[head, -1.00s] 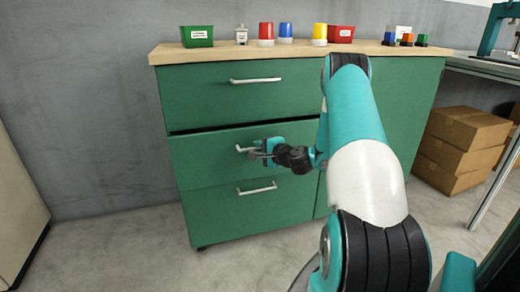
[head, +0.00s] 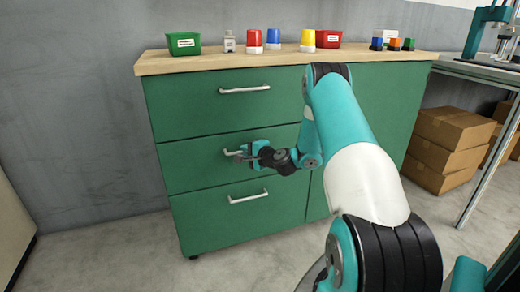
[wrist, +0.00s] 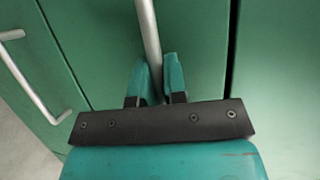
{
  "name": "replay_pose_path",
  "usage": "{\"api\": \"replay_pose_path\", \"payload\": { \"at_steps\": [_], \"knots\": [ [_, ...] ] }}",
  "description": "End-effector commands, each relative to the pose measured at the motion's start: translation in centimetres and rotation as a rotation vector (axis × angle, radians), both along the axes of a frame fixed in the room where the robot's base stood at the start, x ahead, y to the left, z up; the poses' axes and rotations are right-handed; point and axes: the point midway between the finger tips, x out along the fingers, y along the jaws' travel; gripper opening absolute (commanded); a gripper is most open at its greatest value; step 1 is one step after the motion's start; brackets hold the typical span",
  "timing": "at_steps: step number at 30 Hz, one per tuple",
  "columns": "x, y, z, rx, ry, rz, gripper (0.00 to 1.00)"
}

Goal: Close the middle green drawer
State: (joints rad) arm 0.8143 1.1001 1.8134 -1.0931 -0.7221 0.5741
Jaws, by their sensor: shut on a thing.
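The middle green drawer (head: 190,165) is in the left half of the green cabinet in the head view. Its front now looks flush with the drawers above and below it, with only a thin seam at its top edge. My gripper (head: 247,152) is at this drawer's pale metal handle (head: 231,153). In the wrist view the two teal fingers of my gripper (wrist: 158,80) are shut on the handle bar (wrist: 148,35), one on each side. My arm hides the right part of the drawer in the head view.
The top drawer handle (head: 245,89) and bottom drawer handle (head: 248,196) are close above and below. Bins and coloured jars stand on the wooden top (head: 215,60). Cardboard boxes (head: 445,145) are stacked at the right. The floor at the left front is clear.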

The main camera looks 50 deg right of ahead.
Motion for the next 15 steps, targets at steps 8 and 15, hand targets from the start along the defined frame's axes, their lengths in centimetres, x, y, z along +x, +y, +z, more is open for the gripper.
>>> {"api": "replay_pose_path", "payload": {
  "at_steps": [8, 15],
  "knots": [
    [0.49, -0.03, 0.18, -0.009, -0.009, -0.002, 0.00],
    [0.52, 0.00, 0.28, -0.009, -0.010, -0.001, 0.22]
  ]
}}
